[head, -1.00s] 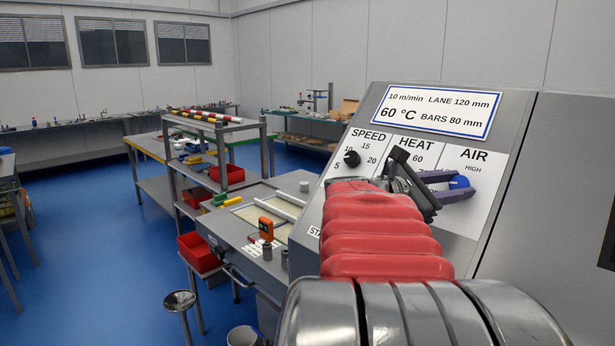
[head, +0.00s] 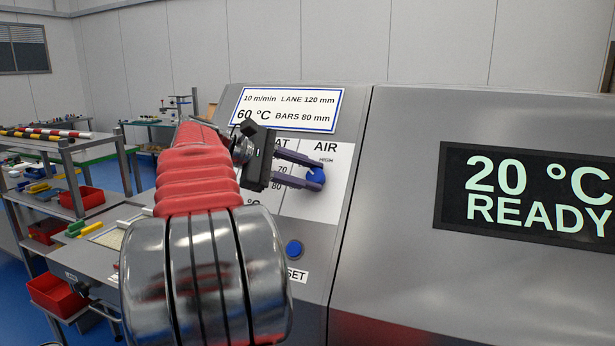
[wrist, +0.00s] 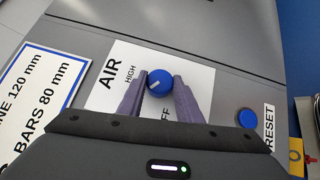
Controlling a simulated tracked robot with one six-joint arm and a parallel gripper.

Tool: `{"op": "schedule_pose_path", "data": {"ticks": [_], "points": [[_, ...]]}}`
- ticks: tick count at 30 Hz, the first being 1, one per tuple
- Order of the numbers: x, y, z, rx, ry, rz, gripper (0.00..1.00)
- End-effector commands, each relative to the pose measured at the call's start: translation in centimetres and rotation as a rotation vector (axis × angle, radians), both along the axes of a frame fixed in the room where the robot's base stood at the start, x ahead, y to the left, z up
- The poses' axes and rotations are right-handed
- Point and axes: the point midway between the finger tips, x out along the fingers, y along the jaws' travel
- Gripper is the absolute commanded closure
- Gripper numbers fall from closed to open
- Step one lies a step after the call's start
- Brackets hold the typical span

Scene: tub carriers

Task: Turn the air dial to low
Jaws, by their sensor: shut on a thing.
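The air dial is a round blue knob (head: 316,178) on the white AIR panel (head: 322,208) of the grey console. It also shows in the wrist view (wrist: 160,82), with a short white mark on its face. My gripper (head: 308,173) is shut on the dial, with one purple finger on each side of it. In the wrist view my gripper (wrist: 160,88) spans the knob. The HIGH label (wrist: 131,73) is readable beside the dial, and part of OFF shows between the fingers. A LOW label is not visible. I cannot tell the exact setting.
A blue RESET button (head: 294,249) sits below the AIR panel. A sign (head: 286,108) with 60 °C is above it. The display (head: 530,195) to the right reads 20 °C READY. My arm hides most of the HEAT scale and the SPEED dial. A rack with red bins (head: 80,201) stands left.

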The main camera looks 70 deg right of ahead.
Motion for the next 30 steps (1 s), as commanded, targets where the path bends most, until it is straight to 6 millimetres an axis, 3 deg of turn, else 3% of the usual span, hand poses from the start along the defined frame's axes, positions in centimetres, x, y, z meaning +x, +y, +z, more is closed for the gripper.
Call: {"op": "schedule_pose_path", "data": {"ticks": [19, 20, 27, 30], "points": [[-0.13, 0.09, -0.21, 0.003, -0.056, -0.059, 0.91], [-0.14, 0.10, -0.22, 0.003, -0.056, -0.059, 0.68], [-0.09, 0.04, -0.12, 0.000, -0.056, -0.055, 0.51], [-0.07, 0.01, -0.07, -0.001, -0.056, -0.055, 0.50]]}}
